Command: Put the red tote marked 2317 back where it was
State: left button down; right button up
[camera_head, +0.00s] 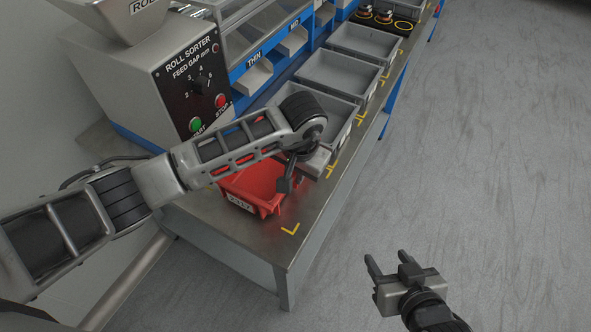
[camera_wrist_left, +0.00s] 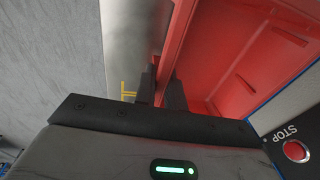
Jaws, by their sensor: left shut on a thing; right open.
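The red tote (camera_head: 262,207) sits on the near end of the metal bench, partly hidden by my left arm. Its white label (camera_head: 239,202) faces the near side, too small to read surely. In the left wrist view the tote's red interior (camera_wrist_left: 240,60) looks empty where it shows. My left gripper (camera_head: 287,180) is at the tote's right-hand rim. In the left wrist view its fingers (camera_wrist_left: 160,88) are shut on the tote's wall. I cannot tell whether the tote touches the bench. My right gripper (camera_head: 389,262) is open and empty, over the floor right of the bench.
Yellow corner marks (camera_head: 291,229) lie on the bench (camera_head: 310,215) near its front corner. Grey totes (camera_head: 338,75) stand in a row further back. The roll sorter (camera_head: 190,85) with start and stop buttons stands behind the red tote. The floor (camera_head: 480,150) at right is clear.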

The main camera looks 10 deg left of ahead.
pick_arm(q)
jog(key=shift+f, duration=0.45)
jog(key=c, duration=1.5)
grip_release()
jog(key=shift+r, duration=0.2)
jog(key=shift+r, duration=0.2)
jog(key=r, duration=0.3)
jog(key=s+r, duration=0.1)
jog(key=r, duration=0.3)
jog(key=d+r+b, duration=0.1)
jog(key=r, duration=0.3)
jog(key=shift+s+r, duration=0.25)
jog(key=shift+s, duration=0.1)
